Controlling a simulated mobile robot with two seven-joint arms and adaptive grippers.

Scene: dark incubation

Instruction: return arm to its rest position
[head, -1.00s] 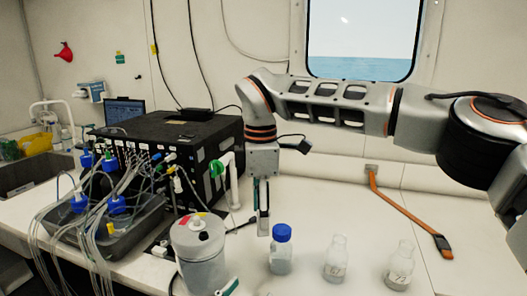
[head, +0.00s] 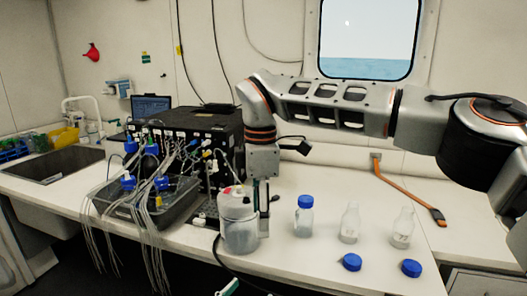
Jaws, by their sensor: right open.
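My right arm (head: 345,105) reaches in from the right, held above the bench. Its gripper (head: 262,208) points down, open and empty. It hangs just right of the clear lidded vessel (head: 240,225) in the picture and left of the blue-capped bottle (head: 304,217). The fingers overlap closely in this view, and I see no thing between them. A teal and pale tip at the bottom edge looks like part of my left gripper (head: 229,287); the rest is out of frame.
Two uncapped bottles (head: 350,223) (head: 402,228) stand right of the capped one. Two blue caps (head: 351,262) (head: 411,268) lie near the front edge. A black instrument (head: 190,130) and tubing-filled tray (head: 120,212) are left. An orange strap (head: 405,192) lies at right.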

